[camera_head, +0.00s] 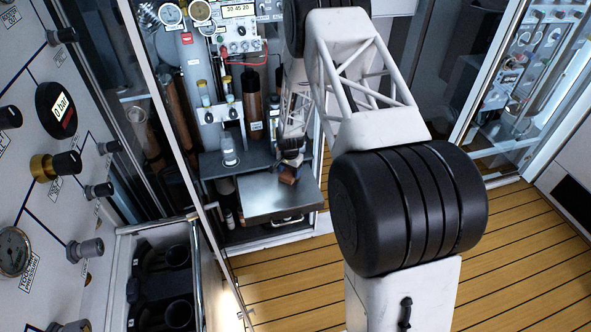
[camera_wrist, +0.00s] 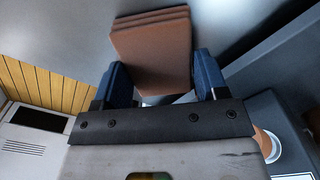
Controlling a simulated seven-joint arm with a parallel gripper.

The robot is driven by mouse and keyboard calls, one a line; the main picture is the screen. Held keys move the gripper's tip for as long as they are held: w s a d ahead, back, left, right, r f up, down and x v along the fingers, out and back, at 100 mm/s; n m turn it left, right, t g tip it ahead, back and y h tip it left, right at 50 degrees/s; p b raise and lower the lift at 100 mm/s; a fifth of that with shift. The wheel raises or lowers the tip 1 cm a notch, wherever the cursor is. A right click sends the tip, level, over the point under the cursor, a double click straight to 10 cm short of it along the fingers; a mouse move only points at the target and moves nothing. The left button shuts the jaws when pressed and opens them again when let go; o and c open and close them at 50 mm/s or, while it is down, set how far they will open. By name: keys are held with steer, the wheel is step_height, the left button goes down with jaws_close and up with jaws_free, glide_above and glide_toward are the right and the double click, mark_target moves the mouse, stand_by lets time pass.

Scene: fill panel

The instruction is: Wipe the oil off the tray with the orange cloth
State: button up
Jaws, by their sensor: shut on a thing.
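The orange cloth (camera_head: 289,175) looks brownish orange and folded in layers. In the wrist view the cloth (camera_wrist: 152,48) stands out between the two blue fingers of my gripper (camera_wrist: 158,75), which is shut on it. In the head view my gripper (camera_head: 290,163) is above the right part of the metal tray (camera_head: 262,199). The cloth is at the tray surface or just above it; I cannot tell if they touch. The tray's grey surface (camera_wrist: 75,30) also shows behind the cloth in the wrist view. I cannot make out any oil on the tray.
A clear bottle (camera_head: 229,150) stands on the shelf behind the tray, with a brown cylinder (camera_head: 252,95) and small vials (camera_head: 205,95) above. A metal cabinet frame (camera_head: 180,150) rises left of the tray. The wooden floor (camera_head: 290,270) is open in front.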

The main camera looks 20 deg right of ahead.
mark_target(282, 174)
steer(key=a, duration=0.3)
steer(key=shift+a+f, duration=0.15)
steer(key=shift+a+r, duration=0.2)
steer(key=shift+r, duration=3.95)
steer(key=shift+r, duration=0.15)
steer(key=r+n, duration=0.1)
steer(key=n, duration=0.1)
steer(key=r+n, duration=0.4)
steer(key=shift+w+a+r, duration=0.15)
steer(key=shift+w, duration=0.1)
steer(key=shift+m, duration=0.3)
